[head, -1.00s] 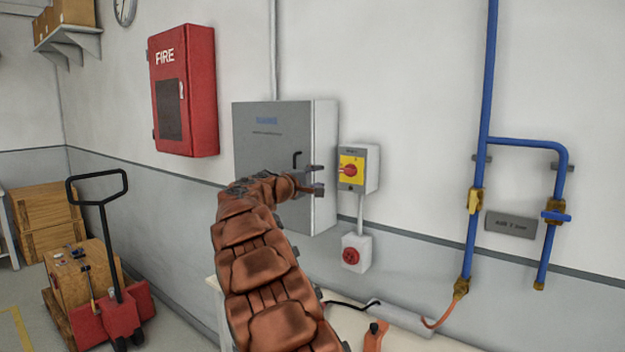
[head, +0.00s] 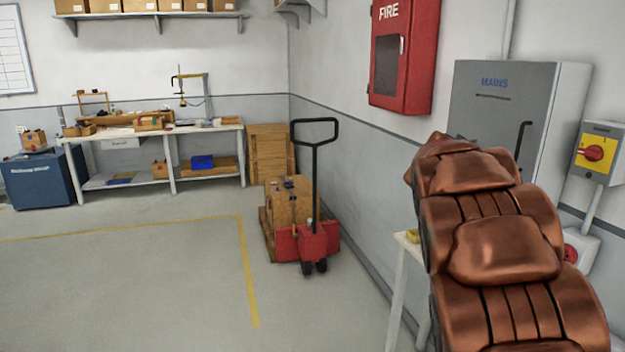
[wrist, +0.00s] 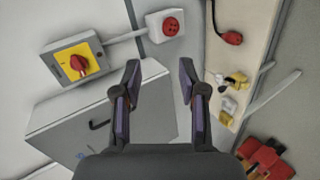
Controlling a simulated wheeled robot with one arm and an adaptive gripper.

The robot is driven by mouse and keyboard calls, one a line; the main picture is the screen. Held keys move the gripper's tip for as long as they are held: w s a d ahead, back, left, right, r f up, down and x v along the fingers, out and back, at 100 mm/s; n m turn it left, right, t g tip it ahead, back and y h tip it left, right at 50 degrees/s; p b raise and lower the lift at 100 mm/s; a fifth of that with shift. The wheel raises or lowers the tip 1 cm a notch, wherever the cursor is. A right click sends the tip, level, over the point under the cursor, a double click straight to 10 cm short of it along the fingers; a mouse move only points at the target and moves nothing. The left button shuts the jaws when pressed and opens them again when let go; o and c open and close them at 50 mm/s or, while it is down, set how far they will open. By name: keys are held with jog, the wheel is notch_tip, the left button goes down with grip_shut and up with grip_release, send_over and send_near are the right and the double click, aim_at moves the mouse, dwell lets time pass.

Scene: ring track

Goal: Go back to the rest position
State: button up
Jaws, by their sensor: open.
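My gripper (wrist: 160,85) is open and empty in the wrist view, its two fingers apart in front of the wall and the grey mains cabinet (wrist: 100,115). In the head view my arm rises at the right in front of the mains cabinet (head: 500,100), and the gripper itself is hidden behind the arm. The yellow switch box with a red knob (head: 592,152) is at the right edge; it also shows at the upper left of the wrist view (wrist: 75,64). The cabinet door looks shut.
A red pallet truck (head: 312,240) with a wooden crate stands by the wall. A white table (head: 397,290) is beside my arm. A workbench (head: 215,128) and a blue bin (head: 45,180) are at the back left. The floor (head: 120,270) at left is clear.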

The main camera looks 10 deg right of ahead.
jog(key=s+a+f+y, duration=0.4)
jog(key=s+a+f, duration=0.3)
jog(key=a, duration=0.6)
jog(key=s+a+f+g+y, duration=0.1)
jog(key=s+a+f+y, duration=0.3)
jog(key=s+a+f, duration=0.3)
jog(key=s+a+f+n+y, duration=0.1)
jog(key=s+a+f+y, duration=0.3)
jog(key=s+a, duration=0.9)
jog(key=a+f, duration=0.2)
jog(key=a, duration=0.5)
jog(key=shift+s+a+f+g, duration=0.2)
jog(key=shift+a+f+g, duration=0.15)
jog(key=shift+f+g, duration=0.05)
jog(key=shift+c, duration=0.4)
